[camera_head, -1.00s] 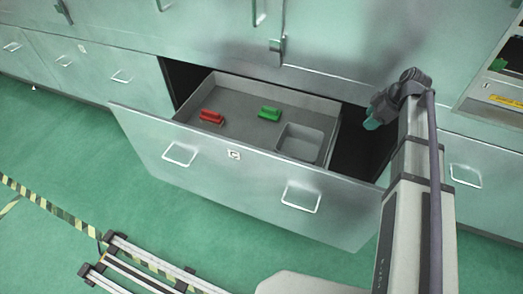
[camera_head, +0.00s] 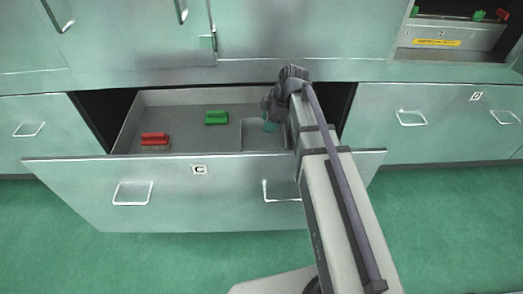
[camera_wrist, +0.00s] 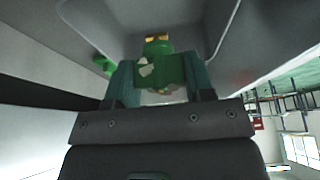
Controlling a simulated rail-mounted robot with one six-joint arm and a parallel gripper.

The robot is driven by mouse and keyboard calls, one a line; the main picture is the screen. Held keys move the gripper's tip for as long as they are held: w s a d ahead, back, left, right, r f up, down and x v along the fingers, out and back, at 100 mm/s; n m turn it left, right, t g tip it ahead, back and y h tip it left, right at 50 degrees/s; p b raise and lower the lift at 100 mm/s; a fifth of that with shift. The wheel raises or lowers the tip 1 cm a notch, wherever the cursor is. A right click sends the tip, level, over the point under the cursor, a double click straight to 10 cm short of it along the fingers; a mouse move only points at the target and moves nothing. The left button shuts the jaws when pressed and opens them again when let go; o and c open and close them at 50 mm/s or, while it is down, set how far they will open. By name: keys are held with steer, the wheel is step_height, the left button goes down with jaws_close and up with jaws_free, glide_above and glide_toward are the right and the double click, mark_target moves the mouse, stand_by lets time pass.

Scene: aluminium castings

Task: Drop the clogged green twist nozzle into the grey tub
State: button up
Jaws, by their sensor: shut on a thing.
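The green twist nozzle (camera_wrist: 160,68) shows in the wrist view, with pale crusty patches and a yellow tip. My gripper (camera_wrist: 158,76) is shut on it, one teal finger on each side. In the head view my gripper (camera_head: 269,123) is above the grey tub (camera_head: 256,139), at the right end of the open drawer. The nozzle cannot be made out in the head view. My arm hides the tub's right part. In the wrist view grey walls (camera_wrist: 213,25) lie beyond the nozzle.
The drawer marked C (camera_head: 130,118) stands open. A red object (camera_head: 154,139) and a green object (camera_head: 216,118) stand in it, left of the tub. Its front panel (camera_head: 100,186) rises before the tub. A shelf with green and red items (camera_head: 479,15) is at upper right.

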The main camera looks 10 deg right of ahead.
step_height(320, 180, down, 3)
steer(key=shift+r+b, duration=0.1)
steer(key=shift+b, duration=0.7)
steer(key=o, duration=1)
steer(key=shift+a, duration=0.1)
steer(key=shift+r, duration=0.15)
steer(key=p+v, duration=1)
steer(key=shift+r, duration=0.3)
